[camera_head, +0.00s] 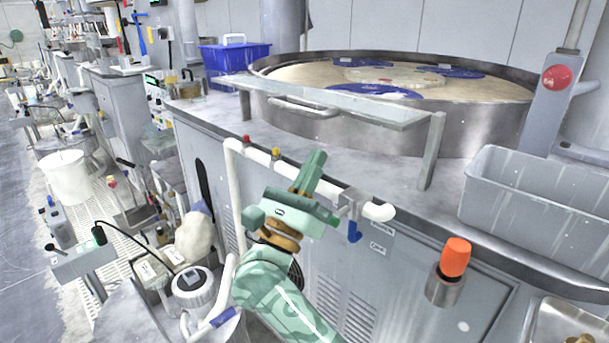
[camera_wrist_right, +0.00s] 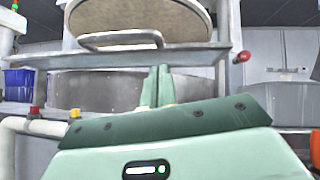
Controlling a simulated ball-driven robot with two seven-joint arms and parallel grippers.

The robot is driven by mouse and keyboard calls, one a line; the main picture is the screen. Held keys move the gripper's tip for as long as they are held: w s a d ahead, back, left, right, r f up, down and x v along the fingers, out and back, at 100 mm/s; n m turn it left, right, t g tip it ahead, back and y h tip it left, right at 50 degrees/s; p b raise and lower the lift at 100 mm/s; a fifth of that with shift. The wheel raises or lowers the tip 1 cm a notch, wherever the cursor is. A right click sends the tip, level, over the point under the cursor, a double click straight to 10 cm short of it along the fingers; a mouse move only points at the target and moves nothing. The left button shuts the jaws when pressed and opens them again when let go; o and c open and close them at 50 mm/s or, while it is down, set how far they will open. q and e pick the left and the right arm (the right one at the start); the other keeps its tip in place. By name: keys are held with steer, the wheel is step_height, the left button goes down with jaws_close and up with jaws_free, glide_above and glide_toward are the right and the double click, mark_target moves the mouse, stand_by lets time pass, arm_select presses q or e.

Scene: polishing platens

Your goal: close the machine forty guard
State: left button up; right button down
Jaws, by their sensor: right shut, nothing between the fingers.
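The guard appears to be the grey metal panel (camera_head: 375,107) on two legs in front of the large round platen (camera_head: 400,78). A bar handle (camera_head: 303,107) sticks out from its front. In the right wrist view, the panel (camera_wrist_right: 190,56) and its handle (camera_wrist_right: 120,38) lie above and beyond my fingers. My right gripper (camera_head: 308,165) is shut and empty, below the handle and apart from it in front of the machine's edge. Its closed fingers show in the right wrist view (camera_wrist_right: 157,84). My left gripper is out of view.
A white pipe (camera_head: 376,211) with small valves runs along the machine's front near my right gripper. A grey bin (camera_head: 540,205) and an orange-topped knob (camera_head: 455,257) are to the right. A blue crate (camera_head: 232,60) stands behind left. A red button (camera_head: 557,77) is on the right post.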

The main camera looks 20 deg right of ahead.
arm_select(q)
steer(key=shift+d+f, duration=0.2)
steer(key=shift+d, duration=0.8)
arm_select(e)
steer(key=x, duration=0.5)
steer(key=shift+d+r, duration=0.25)
steer(key=shift+d, duration=0.05)
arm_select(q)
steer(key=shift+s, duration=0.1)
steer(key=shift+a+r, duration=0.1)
